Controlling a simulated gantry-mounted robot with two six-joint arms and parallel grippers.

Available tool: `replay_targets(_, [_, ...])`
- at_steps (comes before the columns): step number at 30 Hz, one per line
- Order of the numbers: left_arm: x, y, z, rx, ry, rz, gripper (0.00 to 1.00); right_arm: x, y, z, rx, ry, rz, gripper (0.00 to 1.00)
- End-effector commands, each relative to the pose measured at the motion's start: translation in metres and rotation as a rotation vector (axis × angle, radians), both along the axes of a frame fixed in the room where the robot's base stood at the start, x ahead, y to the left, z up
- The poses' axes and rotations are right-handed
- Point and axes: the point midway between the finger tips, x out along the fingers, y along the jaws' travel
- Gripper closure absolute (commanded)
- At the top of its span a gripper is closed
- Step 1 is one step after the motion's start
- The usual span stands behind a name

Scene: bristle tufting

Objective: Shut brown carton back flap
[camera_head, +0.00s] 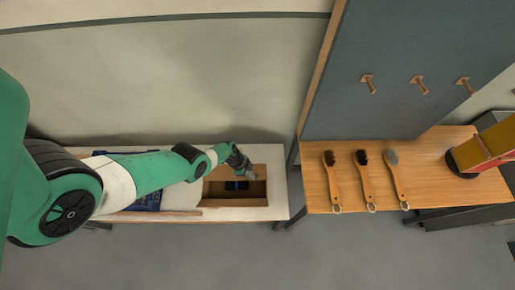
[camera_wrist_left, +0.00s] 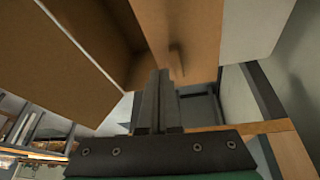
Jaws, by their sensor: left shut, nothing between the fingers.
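The brown carton (camera_head: 204,189) stands open on the white table at lower centre of the head view. A dark blue and black item (camera_head: 237,185) lies inside it. My left gripper (camera_head: 251,175) is at the carton's back edge, towards its right side, shut and empty. In the left wrist view the shut fingers (camera_wrist_left: 158,98) point at a brown cardboard panel (camera_wrist_left: 190,30) that carries a shadow; I cannot tell whether they touch it. Another cardboard panel (camera_wrist_left: 75,60) fills the upper left. The back flap is hard to make out behind the gripper. My right gripper is not in view.
A blue item (camera_head: 148,202) lies on the white table (camera_head: 277,200) under my left arm. The wooden table (camera_head: 440,193) at right holds several brushes (camera_head: 364,180). A grey pegboard (camera_head: 410,45) rises behind it. A yellow and red object (camera_head: 487,147) stands at far right.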

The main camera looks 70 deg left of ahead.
Motion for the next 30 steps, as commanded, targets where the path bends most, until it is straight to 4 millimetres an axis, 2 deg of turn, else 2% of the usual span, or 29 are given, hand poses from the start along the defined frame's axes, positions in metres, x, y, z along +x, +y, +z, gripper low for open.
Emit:
replay_targets(20, [0.000,-0.002,-0.004,-0.001,0.000,0.000,1.00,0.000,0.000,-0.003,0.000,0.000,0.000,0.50])
replay_targets(30, [0.000,-0.002,0.012,-0.002,0.000,0.001,1.00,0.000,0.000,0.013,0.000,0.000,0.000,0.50])
